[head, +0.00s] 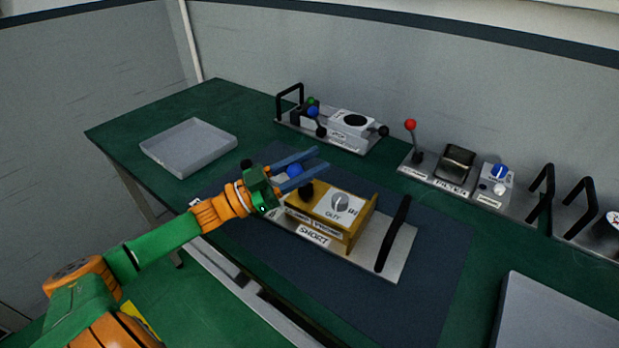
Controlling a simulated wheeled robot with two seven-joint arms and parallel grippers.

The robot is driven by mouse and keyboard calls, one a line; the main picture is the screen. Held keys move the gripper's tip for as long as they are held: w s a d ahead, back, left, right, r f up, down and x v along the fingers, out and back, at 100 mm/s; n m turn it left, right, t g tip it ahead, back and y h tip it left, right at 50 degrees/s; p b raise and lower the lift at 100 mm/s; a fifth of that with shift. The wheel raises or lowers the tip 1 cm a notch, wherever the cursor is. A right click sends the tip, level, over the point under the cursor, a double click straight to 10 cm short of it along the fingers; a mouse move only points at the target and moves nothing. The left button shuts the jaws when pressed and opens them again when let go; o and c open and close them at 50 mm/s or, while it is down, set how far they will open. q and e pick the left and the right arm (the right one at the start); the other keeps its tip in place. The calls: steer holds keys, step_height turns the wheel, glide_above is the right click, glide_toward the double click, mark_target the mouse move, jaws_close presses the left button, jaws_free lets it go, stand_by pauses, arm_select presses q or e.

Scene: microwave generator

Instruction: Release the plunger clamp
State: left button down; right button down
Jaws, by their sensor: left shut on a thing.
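A gold block (352,217) with a white dial face (340,205) stands on a light metal plate (375,262) labelled SHORT. A blue ball knob (295,171) and a black ball knob (306,190) are at the block's left end. My left gripper (321,161) reaches in from the left with its blue fingers on either side of the blue knob and is shut on it. The fingers and gripper body hide the clamp's lower parts, so I cannot tell its lever's angle. My right gripper is out of view.
A black handle (393,234) rises from the plate's right end. Behind are a unit with a round black opening (355,121), a red-knobbed lever (410,125) and a blue-knobbed box (497,180). An empty grey tray (188,147) lies at left; another tray (560,320) is front right.

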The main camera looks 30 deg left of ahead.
arm_select(q)
steer(key=shift+w, duration=0.1)
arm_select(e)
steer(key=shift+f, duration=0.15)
arm_select(q)
steer(key=c, duration=0.5)
jaws_free()
steer(key=shift+w, duration=0.1)
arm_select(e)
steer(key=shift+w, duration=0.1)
arm_select(q)
steer(key=shift+s+a+f, duration=0.2)
steer(key=v, duration=0.4)
steer(key=shift+f, duration=0.15)
steer(key=s+a+p, duration=0.2)
steer(key=s+a, duration=0.5)
steer(key=s, duration=0.2)
steer(key=shift+s+a, duration=0.2)
steer(key=shift+s, duration=0.2)
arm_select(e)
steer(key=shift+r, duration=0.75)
